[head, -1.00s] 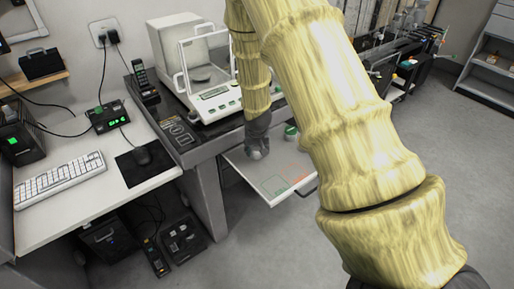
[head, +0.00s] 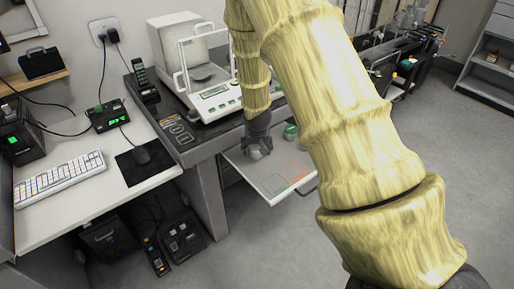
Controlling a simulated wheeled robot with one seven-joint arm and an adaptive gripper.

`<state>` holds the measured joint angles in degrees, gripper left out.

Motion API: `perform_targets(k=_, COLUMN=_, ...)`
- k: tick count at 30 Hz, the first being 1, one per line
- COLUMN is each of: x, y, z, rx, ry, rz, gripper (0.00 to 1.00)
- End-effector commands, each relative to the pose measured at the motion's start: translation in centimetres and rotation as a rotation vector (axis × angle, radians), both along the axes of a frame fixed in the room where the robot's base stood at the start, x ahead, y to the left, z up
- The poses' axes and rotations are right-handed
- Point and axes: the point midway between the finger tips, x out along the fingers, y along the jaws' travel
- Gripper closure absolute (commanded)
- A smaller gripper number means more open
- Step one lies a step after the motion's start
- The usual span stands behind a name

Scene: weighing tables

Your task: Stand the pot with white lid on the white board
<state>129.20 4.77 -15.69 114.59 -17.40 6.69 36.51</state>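The white board (head: 247,170) juts out below the balance table, with green and red markings on its front part. My gripper (head: 258,148) points down over the board's back left part. A small pale thing (head: 255,154) shows at its fingertips. It may be the pot with white lid, but it is too small and too covered to be sure. I cannot tell whether the fingers are closed on it or whether it touches the board. A small pot with a green lid (head: 290,131) stands at the board's back, right of my gripper, partly hidden by my arm.
A balance with a glass draft shield (head: 215,95) stands on the dark table above the board. Grey floor lies open in front of the board.

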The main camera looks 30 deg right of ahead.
Motion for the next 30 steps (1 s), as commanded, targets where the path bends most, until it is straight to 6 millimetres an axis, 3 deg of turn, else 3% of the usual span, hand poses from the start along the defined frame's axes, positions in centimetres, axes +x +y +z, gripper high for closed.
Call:
perform_targets(k=21, x=-2.9, y=1.8, z=8.3, rx=0.0, ry=-0.002, rz=-0.001, gripper=0.32)
perform_targets(k=30, x=-3.7, y=2.3, z=10.6, rx=-0.001, ry=-0.001, rz=0.001, gripper=0.32)
